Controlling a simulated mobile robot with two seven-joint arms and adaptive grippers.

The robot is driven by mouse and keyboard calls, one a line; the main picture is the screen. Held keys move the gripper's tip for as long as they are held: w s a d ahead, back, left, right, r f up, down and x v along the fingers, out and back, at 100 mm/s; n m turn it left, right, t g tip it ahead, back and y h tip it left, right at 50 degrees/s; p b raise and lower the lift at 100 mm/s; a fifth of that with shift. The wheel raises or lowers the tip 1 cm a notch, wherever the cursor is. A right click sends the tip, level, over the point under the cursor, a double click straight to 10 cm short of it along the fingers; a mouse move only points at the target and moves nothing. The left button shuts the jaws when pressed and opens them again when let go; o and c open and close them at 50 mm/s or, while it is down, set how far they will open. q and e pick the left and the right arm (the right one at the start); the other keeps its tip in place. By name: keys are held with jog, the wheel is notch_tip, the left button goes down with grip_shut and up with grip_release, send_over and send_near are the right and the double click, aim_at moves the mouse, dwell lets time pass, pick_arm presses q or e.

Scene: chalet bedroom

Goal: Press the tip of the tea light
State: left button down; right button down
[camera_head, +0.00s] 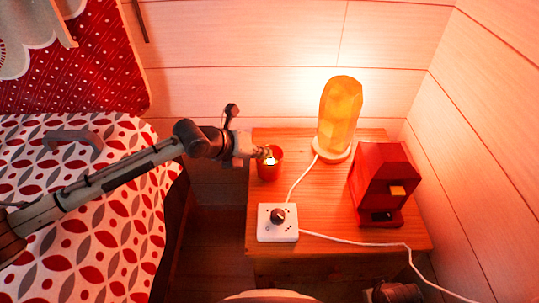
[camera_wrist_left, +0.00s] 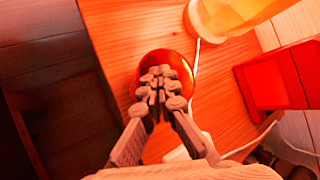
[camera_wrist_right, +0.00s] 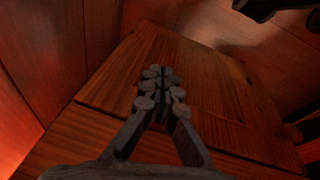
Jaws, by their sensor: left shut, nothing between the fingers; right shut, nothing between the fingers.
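The tea light is a small red cup (camera_head: 269,168) with a bright glow inside, standing at the left edge of the wooden nightstand. My left gripper (camera_head: 266,153) is shut, with its fingertips right at the top of the cup. In the left wrist view the shut fingers (camera_wrist_left: 160,84) lie over the cup (camera_wrist_left: 180,64) and hide its middle, so I cannot tell whether they touch the tip. My right gripper (camera_wrist_right: 160,84) is shut and empty, in front of a dark wooden surface, away from the tea light.
The nightstand (camera_head: 330,205) also holds a glowing orange lamp (camera_head: 340,110), a white control box (camera_head: 277,223) with a black knob and cable, and a red house-shaped box (camera_head: 381,180). A patterned bed (camera_head: 90,230) is at the left. Wooden walls stand behind and right.

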pick_arm(q)
jog(key=shift+s+a, duration=0.15)
notch_tip(320, 180, up, 2)
jog(key=shift+r+p, duration=0.15)
jog(key=shift+p, duration=0.8)
notch_tip(320, 180, up, 4)
jog(key=shift+f, duration=0.1)
dwell(1.5)
